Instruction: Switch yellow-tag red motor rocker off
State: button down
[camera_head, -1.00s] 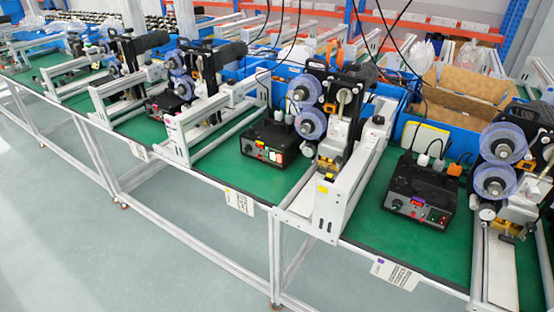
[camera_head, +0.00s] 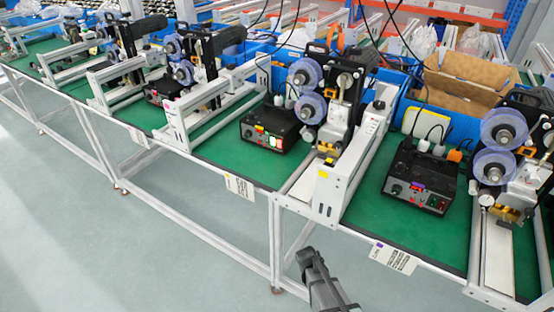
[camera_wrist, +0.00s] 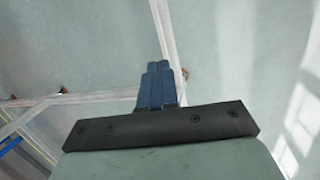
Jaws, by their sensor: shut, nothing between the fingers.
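The rocker's on or off position is too small to tell. My gripper (camera_head: 306,255) is low in front of the table, over the floor, well below and right of that box. In the wrist view my gripper (camera_wrist: 158,68) is shut and empty, with only floor and table frame beyond it.
Another black box (camera_head: 421,180) stands to the right, above a label with a purple tag (camera_head: 377,246). A white rail frame (camera_head: 341,185) separates the two stations. Reels (camera_head: 306,90) stand behind. Open floor (camera_head: 130,255) lies in front.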

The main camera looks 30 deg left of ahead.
jog(key=s+a+r+n+t+y, duration=0.1)
jog(key=a+r+n, duration=0.25)
jog(key=a, duration=0.65)
jog(key=s+a+r+n+t+y, duration=0.15)
jog(key=a+r, duration=0.25)
jog(key=a, duration=0.6)
jog(key=s+a+r+n+t+y, duration=0.1)
jog(key=s+a+r+n, duration=0.15)
jog(key=a, duration=0.65)
jog(key=s+a+r+n+y, duration=0.2)
jog(key=s+a+r, duration=0.3)
jog(key=a+r, duration=0.45)
jog(key=s+a+r+n+y, duration=0.25)
jog(key=s+a+r, duration=0.25)
jog(key=a+r, duration=0.4)
jog(key=w+d+r+m, duration=0.1)
jog(key=w+r+m, duration=0.15)
jog(key=r, duration=0.35)
jog(key=w+d+r+m, duration=0.1)
jog(key=w+d+r, duration=0.15)
jog(key=r, duration=0.35)
jog(key=w+d+r+m, duration=0.4)
jog(key=w+d, duration=0.4)
jog(key=d, duration=0.2)
jog(key=w+d+r+m+h, duration=0.1)
jog(key=w+d+r+m, duration=0.4)
jog(key=d, duration=0.6)
jog(key=w+r, duration=0.2)
jog(key=w, duration=0.1)
jog(key=shift+w, duration=0.15)
